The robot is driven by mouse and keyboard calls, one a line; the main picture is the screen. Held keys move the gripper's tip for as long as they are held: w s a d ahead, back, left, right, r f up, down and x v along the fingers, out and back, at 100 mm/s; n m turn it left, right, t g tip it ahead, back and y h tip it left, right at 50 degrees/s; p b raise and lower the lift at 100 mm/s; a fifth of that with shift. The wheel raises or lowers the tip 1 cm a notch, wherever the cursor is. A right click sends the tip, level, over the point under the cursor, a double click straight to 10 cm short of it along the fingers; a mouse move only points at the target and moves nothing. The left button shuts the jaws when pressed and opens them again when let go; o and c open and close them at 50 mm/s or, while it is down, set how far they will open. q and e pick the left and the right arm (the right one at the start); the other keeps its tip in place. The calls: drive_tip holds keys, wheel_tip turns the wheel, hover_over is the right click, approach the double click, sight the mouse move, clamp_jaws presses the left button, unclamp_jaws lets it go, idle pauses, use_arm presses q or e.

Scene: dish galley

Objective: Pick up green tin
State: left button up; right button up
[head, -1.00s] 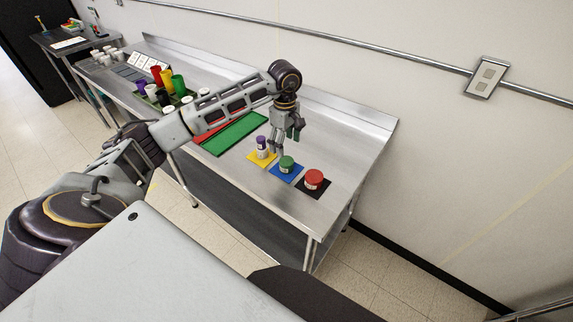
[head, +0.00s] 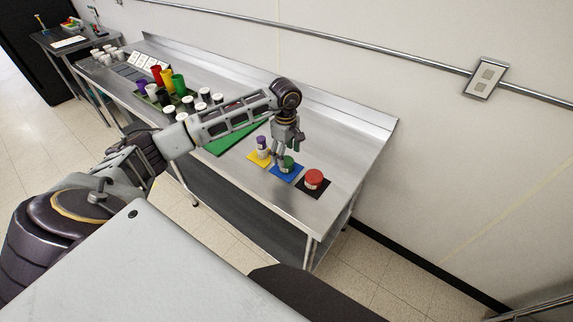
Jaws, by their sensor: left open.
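The green tin (head: 287,164) stands on a blue square mat (head: 283,177) on the steel table, with its green top showing. My left gripper (head: 282,155) is open and points down, with its fingers right at the tin's upper part in the picture. The fingers overlap part of the tin, so I cannot tell whether they touch it. My right gripper is not in view.
A tin with a purple top (head: 262,146) stands on a yellow mat (head: 257,159) close to the left. A red tin (head: 313,179) stands on a black mat (head: 326,188) to the right. The table's right end (head: 350,160) is clear.

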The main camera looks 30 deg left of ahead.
sight(286, 161)
use_arm(q)
drive_tip(key=shift+s+d+f+p, duration=0.15)
drive_tip(key=shift+f+p, duration=0.1)
drive_tip(key=shift+f, duration=0.35)
drive_tip(key=shift+d+f+p, duration=0.15)
drive_tip(key=shift+f+p, duration=0.05)
drive_tip(key=shift+f, duration=1.3)
drive_tip(key=shift+c, duration=0.5)
drive_tip(key=c, duration=1.1)
drive_tip(key=shift+r, duration=0.2)
